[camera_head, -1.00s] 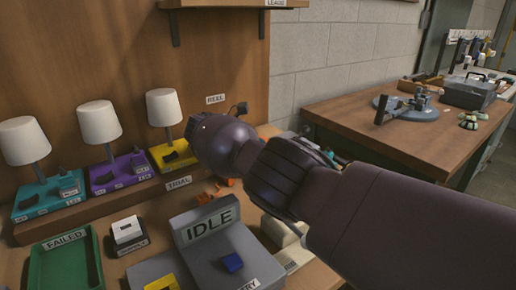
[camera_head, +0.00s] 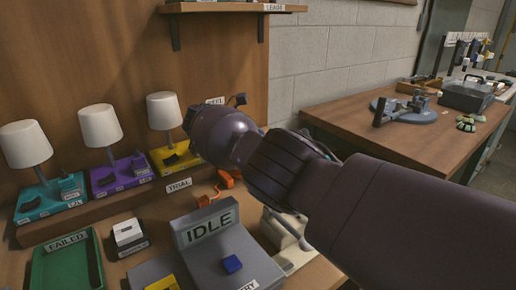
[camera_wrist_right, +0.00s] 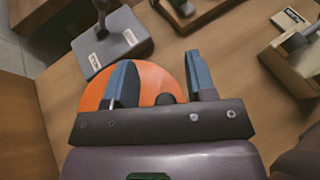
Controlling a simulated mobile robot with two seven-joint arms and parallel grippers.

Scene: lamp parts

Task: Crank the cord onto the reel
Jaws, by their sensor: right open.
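An orange disc (camera_wrist_right: 150,84), which looks like the reel, lies under my right gripper in the right wrist view. My right gripper (camera_wrist_right: 160,82) is open, its two blue-grey fingers apart over the disc's near side and right edge. A dark round knob (camera_wrist_right: 165,99) shows between the fingers near the palm; I cannot tell whether they touch it. In the head view my right arm hides the reel and most of the gripper, below the wall label REEL (camera_head: 215,101). Orange pieces (camera_head: 226,180), perhaps cord, show under the wrist. My left gripper is out of view.
A grey box with a lever (camera_wrist_right: 112,42) stands close beside the disc. A beige device (camera_wrist_right: 296,58) stands to the right. In the head view there are several white-shaded lamps (camera_head: 100,125), a green FAILED tray (camera_head: 68,265) and a grey IDLE unit (camera_head: 215,240).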

